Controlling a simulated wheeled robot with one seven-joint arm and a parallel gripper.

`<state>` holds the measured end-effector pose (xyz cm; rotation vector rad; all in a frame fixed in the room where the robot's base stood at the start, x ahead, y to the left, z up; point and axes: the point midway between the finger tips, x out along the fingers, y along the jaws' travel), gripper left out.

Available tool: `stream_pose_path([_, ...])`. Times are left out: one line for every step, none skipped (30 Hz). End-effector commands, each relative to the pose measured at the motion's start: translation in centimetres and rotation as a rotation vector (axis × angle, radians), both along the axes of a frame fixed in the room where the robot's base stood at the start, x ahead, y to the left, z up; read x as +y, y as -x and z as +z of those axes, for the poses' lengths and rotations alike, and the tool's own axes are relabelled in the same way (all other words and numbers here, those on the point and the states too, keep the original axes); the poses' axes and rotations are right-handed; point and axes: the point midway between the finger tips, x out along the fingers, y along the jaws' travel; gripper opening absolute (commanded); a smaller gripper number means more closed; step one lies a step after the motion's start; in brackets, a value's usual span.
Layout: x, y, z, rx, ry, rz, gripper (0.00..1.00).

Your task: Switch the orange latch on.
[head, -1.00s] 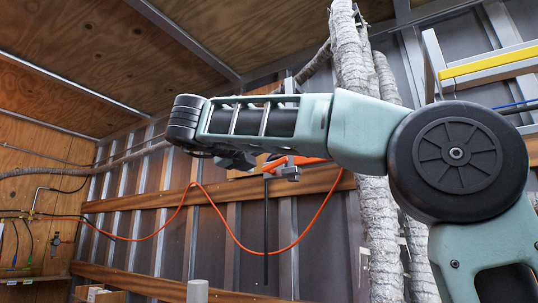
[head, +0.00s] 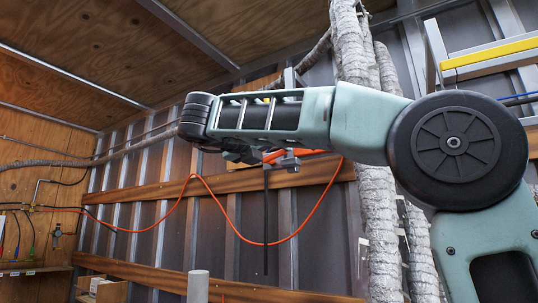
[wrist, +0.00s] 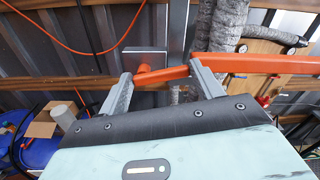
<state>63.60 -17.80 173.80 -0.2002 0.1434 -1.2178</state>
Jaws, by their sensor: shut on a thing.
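The orange latch (wrist: 258,65) is a long orange bar running right from a round orange pivot in front of a grey metal plate (wrist: 146,62). In the wrist view my gripper (wrist: 162,70) has one grey finger on each side of the bar's left part, near the pivot, and is shut on it. In the head view my gripper (head: 240,156) hangs under the wrist end of my arm. Only a short piece of the orange latch (head: 274,156) shows there, beside a grey bracket; my arm hides the rest.
An orange cable (head: 222,213) loops along the corrugated wall and wooden beam (head: 150,198). Thick wrapped pipes (head: 376,220) stand behind my arm. A grey post (head: 198,288) rises below. In the wrist view, a cardboard box (wrist: 42,125) lies at lower left.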

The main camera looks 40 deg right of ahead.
Motion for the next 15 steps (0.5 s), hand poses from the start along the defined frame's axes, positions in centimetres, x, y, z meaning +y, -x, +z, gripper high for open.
stream_pose_path([0.05,0.03,-0.60,-0.028,-0.008,0.003,0.43])
stream_pose_path([0.04,0.04,-0.72,-0.044,-0.013,0.003,0.43])
stream_pose_path([0.04,0.07,-0.82,-0.069,-0.021,0.003,0.43])
stream_pose_path([0.04,0.07,-0.89,-0.087,-0.028,0.003,0.43])
stream_pose_path([0.03,0.08,-0.93,-0.105,-0.033,0.003,0.43])
stream_pose_path([0.01,0.09,-0.96,-0.128,-0.042,0.004,0.43])
stream_pose_path([0.00,0.09,-0.98,-0.144,-0.048,0.004,0.43])
stream_pose_path([-0.01,0.12,-0.94,-0.161,-0.055,0.003,0.43])
stream_pose_path([-0.01,0.14,-0.91,-0.182,-0.062,0.003,0.43])
stream_pose_path([-0.01,0.15,-0.88,-0.195,-0.067,0.003,0.43])
stream_pose_path([-0.01,0.15,-0.86,-0.205,-0.071,0.003,0.43])
stream_pose_path([-0.01,0.16,-0.79,-0.216,-0.075,0.003,0.43])
stream_pose_path([-0.01,0.16,-0.74,-0.223,-0.077,0.003,0.43])
stream_pose_path([-0.01,0.16,-0.70,-0.228,-0.079,0.003,0.43])
stream_pose_path([-0.02,0.17,-0.64,-0.232,-0.081,0.003,0.43])
